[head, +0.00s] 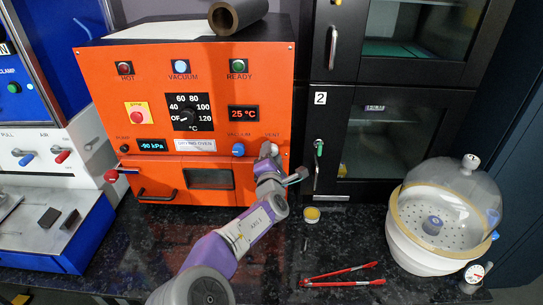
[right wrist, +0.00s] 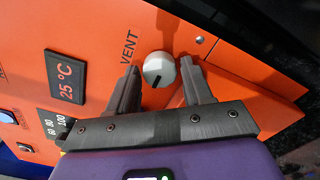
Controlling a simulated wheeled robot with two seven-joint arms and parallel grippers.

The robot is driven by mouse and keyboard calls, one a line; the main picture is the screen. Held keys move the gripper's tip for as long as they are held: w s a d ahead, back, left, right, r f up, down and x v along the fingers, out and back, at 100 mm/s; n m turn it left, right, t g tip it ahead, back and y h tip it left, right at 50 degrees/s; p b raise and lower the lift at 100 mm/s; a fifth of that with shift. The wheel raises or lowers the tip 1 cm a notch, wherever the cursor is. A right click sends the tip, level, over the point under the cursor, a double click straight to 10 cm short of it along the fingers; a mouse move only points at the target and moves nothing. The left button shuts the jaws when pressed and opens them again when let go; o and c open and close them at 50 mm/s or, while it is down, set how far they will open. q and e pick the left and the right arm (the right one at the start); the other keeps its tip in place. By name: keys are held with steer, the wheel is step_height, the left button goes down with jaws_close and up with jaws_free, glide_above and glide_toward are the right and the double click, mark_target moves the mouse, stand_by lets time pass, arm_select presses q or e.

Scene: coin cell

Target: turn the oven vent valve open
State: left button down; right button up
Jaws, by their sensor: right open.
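The orange drying oven (head: 210,95) stands on the dark bench. Its vent valve is a white round knob with a dark pointer mark, under the VENT label; it shows clearly in the right wrist view (right wrist: 158,70) and is mostly hidden by my gripper in the head view. My right gripper (right wrist: 155,88) is open, with one finger on each side of the vent knob. I cannot tell whether the fingers touch it. In the head view my right gripper (head: 270,160) is at the oven's lower right front. My left gripper is not in view.
The blue VACUUM knob (head: 238,149) sits just left of the vent. A black cabinet (head: 345,140) is beside the oven.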

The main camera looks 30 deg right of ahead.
steer(key=c, duration=0.8)
steer(key=m, duration=0.4)
steer(key=shift+m+p, duration=0.4)
steer(key=m+p, duration=0.1)
steer(key=m, duration=0.8)
steer(key=shift+r, duration=0.1)
steer(key=shift+m+p, duration=0.4)
steer(key=shift+m, duration=1.6)
steer(key=o, duration=0.8)
